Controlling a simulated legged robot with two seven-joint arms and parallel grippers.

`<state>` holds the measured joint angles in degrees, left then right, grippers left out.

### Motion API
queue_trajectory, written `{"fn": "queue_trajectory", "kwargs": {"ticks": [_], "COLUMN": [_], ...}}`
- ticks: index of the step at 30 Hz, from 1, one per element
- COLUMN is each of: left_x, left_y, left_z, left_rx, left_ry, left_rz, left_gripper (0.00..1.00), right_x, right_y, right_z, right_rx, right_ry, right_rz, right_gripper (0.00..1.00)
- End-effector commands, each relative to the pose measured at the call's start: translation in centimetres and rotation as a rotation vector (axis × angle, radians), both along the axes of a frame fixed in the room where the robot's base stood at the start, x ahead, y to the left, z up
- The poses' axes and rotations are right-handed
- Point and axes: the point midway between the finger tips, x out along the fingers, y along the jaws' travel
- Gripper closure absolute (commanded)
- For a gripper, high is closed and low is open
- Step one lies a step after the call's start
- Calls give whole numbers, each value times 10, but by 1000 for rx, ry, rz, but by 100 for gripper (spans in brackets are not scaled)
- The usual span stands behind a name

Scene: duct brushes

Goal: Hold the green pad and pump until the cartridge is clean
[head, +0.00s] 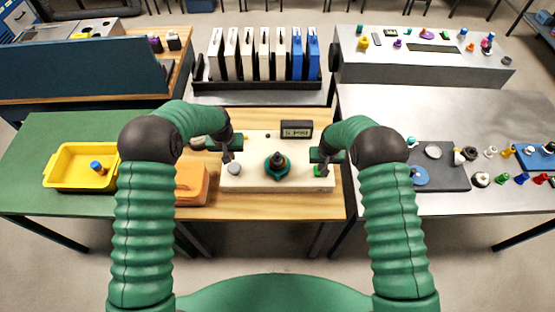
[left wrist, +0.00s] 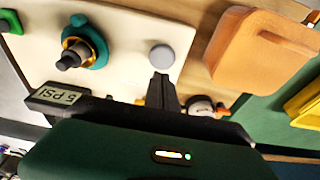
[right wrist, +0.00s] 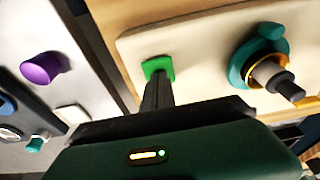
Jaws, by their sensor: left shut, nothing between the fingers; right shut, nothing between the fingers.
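The green pad (head: 320,170) lies at the right end of a cream board (head: 258,181) on the wooden table. My right gripper (head: 323,164) is shut and points down at the pad; in the right wrist view its fingertips overlap the green pad (right wrist: 158,66), but contact is unclear. A round grey button (head: 234,169) is at the board's left end. My left gripper (head: 228,156) is shut and empty, its tip beside the grey button (left wrist: 161,57). A teal fitting with a brass ring and dark knob (head: 277,166) stands between them. I cannot tell which thing is the cartridge.
A display (head: 297,129) behind the fitting reads 5 PSI. An orange block (head: 191,184) lies left of the board. White and blue upright panels (head: 247,55) stand in a rack behind. A yellow tray (head: 62,164) is left; small parts crowd the right table.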

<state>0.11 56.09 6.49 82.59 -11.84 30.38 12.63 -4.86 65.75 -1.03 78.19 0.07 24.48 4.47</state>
Motion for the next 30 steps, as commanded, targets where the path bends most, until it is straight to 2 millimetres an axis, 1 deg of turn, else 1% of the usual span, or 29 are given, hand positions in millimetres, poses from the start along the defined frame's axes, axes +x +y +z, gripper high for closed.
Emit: {"fn": "queue_trajectory", "kwargs": {"ticks": [3, 7, 17, 20, 30], "left_x": [0, 0, 0, 0, 0], "left_y": [0, 0, 0, 0, 0], "left_z": [15, 26, 28, 28, 28], "left_rx": [0, 0, 0, 0, 0], "left_ry": [-1, -1, 1, 1, 0], "left_rz": [0, 0, 0, 0, 0], "left_gripper": [100, 100, 100, 100, 100], "right_x": [0, 0, 0, 0, 0], "right_y": [0, 0, 0, 0, 0], "right_z": [-1, -1, 1, 10, 52], "right_rx": [0, 0, 0, 0, 0], "right_ry": [1, 1, 1, 0, -1], "right_rz": [0, 0, 0, 0, 0], "right_gripper": [100, 100, 100, 100, 100]}}
